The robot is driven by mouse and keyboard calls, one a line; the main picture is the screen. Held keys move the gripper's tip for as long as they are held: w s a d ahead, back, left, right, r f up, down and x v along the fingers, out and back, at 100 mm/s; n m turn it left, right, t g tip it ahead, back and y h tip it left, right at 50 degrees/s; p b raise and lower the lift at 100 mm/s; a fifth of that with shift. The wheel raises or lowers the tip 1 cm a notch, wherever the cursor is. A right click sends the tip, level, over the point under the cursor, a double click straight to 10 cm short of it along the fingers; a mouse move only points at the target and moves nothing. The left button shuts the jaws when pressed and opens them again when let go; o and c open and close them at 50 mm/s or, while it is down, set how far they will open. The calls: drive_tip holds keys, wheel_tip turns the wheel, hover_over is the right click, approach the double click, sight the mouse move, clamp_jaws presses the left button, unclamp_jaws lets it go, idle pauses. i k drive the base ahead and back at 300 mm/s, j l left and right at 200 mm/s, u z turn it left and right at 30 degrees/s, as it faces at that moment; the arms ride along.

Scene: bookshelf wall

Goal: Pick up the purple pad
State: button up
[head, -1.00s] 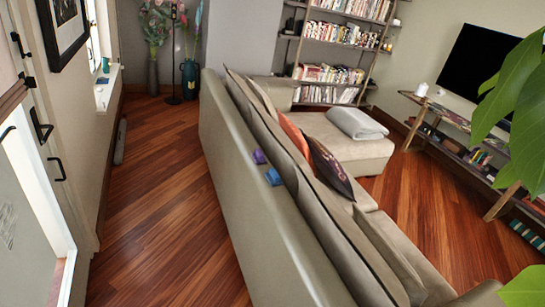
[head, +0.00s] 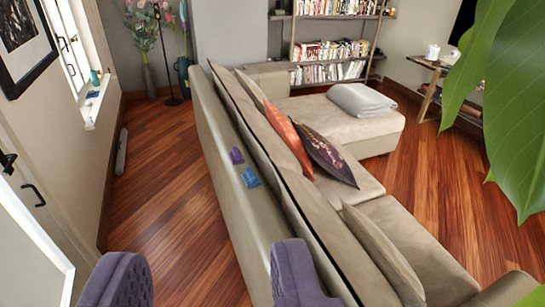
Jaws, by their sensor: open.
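The purple pad (head: 237,155) is a small flat purple piece on top of the beige sofa's back ledge, in the middle of the head view. A blue pad (head: 250,177) lies just nearer to me on the same ledge, close beside it. My gripper (head: 208,262) shows at the bottom edge as two padded, purple-grey fingers set wide apart. It is open, with nothing between the fingers. It is nearer to me than both pads and apart from them. The lower parts of the fingers are cut off by the frame.
The sofa (head: 245,225) runs from front right to the back, with orange (head: 289,138) and dark (head: 325,158) cushions. Large plant leaves (head: 510,120) hang close at right. Bare wood floor (head: 165,180) lies left of the sofa. Flower vases stand at the back.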

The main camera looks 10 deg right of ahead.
sight(236, 156)
drive_tip(key=u, duration=1)
drive_tip(key=i+z, duration=0.1)
drive_tip(key=z, duration=0.35)
drive_tip(key=i+z, duration=0.15)
drive_tip(key=z, duration=0.3)
drive_tip(key=i+z, duration=0.1)
drive_tip(key=z, duration=0.3)
drive_tip(key=i+j+z, duration=0.8)
drive_tip(key=i+j, duration=0.15)
drive_tip(key=j, duration=0.25)
drive_tip(key=i+j+z, duration=0.1)
drive_tip(key=j, duration=0.25)
drive_tip(key=i+j, duration=0.25)
drive_tip(key=i+j+z, duration=0.15)
drive_tip(key=j, duration=0.25)
drive_tip(key=i+j, duration=0.15)
drive_tip(key=j, duration=0.2)
drive_tip(key=i+j, duration=0.15)
drive_tip(key=j, duration=0.2)
drive_tip(key=i+j, duration=0.15)
drive_tip(key=j, duration=0.15)
drive_tip(key=i+j, duration=0.15)
drive_tip(key=j, duration=0.2)
drive_tip(key=i+j, duration=0.15)
drive_tip(key=j, duration=0.2)
drive_tip(key=i+j, duration=0.15)
drive_tip(key=j, duration=0.2)
